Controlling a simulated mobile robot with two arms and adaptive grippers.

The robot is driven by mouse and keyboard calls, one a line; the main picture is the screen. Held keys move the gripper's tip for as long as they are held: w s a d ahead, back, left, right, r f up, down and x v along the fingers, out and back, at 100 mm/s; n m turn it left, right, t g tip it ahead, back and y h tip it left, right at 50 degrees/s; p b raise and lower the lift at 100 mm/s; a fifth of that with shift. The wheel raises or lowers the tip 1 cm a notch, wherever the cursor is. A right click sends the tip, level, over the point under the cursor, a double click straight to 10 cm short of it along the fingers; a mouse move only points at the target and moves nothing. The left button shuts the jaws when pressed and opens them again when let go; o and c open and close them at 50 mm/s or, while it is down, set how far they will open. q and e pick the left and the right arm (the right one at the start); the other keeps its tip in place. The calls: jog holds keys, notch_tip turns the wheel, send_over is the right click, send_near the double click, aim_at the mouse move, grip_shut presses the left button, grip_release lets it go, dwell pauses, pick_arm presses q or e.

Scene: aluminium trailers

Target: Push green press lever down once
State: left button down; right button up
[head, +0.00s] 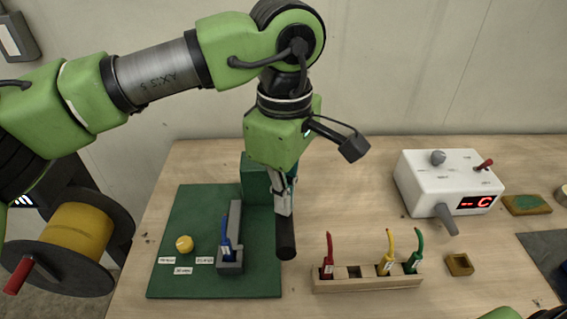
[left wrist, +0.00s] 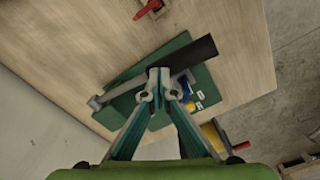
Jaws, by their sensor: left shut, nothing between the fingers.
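The green press has a flat green base plate (head: 175,285) and a dark green block (head: 256,182) at its back right. Its lever has a black grip (head: 286,240) pointing toward the front; the grip also shows in the left wrist view (left wrist: 192,58). My left gripper (head: 284,208) points down at the lever, just behind the grip. In the left wrist view its fingertips (left wrist: 160,80) are together and empty, over the lever. They hide part of it, and I cannot tell whether they touch it. My right gripper is not seen.
A grey fixture (head: 230,268) with a blue-handled piece and a yellow knob (head: 184,244) are on the plate. A wooden rack (head: 350,287) with red, yellow and green pieces stands to the right. A white control box (head: 425,180) is farther right. A yellow spool (head: 76,232) is left.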

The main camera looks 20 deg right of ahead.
pick_arm(q)
jog(key=shift+f+b, duration=1.5)
jog(key=shift+f, duration=0.65)
jog(key=shift+r, duration=0.2)
jog(key=shift+w+r+p, duration=0.15)
jog(key=shift+r+p, duration=1.3)
jog(key=shift+r, duration=0.45)
notch_tip(320, 180, up, 13)
jog(key=p, duration=0.9)
